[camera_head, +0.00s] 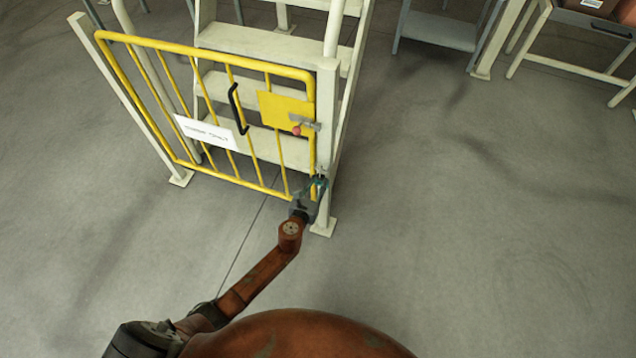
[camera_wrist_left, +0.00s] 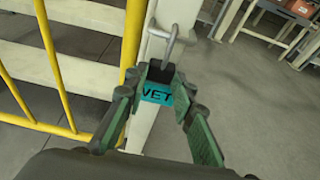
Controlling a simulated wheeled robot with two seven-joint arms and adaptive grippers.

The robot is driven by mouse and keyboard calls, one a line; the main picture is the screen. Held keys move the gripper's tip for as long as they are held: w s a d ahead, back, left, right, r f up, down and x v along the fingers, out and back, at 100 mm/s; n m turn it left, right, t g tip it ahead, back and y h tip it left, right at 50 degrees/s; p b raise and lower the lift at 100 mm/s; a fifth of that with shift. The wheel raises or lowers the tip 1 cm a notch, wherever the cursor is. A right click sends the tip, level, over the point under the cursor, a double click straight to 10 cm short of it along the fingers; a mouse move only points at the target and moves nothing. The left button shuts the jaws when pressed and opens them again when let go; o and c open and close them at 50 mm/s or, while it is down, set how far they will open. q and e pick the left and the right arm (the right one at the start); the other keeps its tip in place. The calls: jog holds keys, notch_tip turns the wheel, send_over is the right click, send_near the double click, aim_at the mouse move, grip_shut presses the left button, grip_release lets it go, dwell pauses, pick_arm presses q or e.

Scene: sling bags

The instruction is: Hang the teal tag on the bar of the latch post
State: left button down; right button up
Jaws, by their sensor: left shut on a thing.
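The teal tag (camera_wrist_left: 157,94) shows dark letters reading "VET" in the left wrist view, with a dark block above it and a grey metal loop (camera_wrist_left: 171,42) rising from the block. My left gripper (camera_head: 318,184) is shut on it; its green fingers (camera_wrist_left: 160,82) lie on both sides. The tag is tiny in the head view. The pale latch post (camera_head: 326,150) stands directly behind the gripper. I cannot tell whether the loop touches the post. My right gripper is not in view.
A yellow barred gate (camera_head: 215,115) with a white sign (camera_head: 206,132) and black handle is left of the post, before pale steps (camera_head: 250,40). Benches (camera_head: 440,30) stand at the back right. Open floor (camera_head: 470,230) lies right of the post.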

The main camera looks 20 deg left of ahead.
pick_arm(q)
jog(key=c, duration=1.5)
grip_release()
jog(key=shift+c, duration=0.2)
jog(key=shift+o, duration=0.5)
jog(key=shift+o, duration=1.4)
jog(key=s+p, duration=0.1)
jog(key=s, duration=0.6)
jog(key=shift+a, duration=0.1)
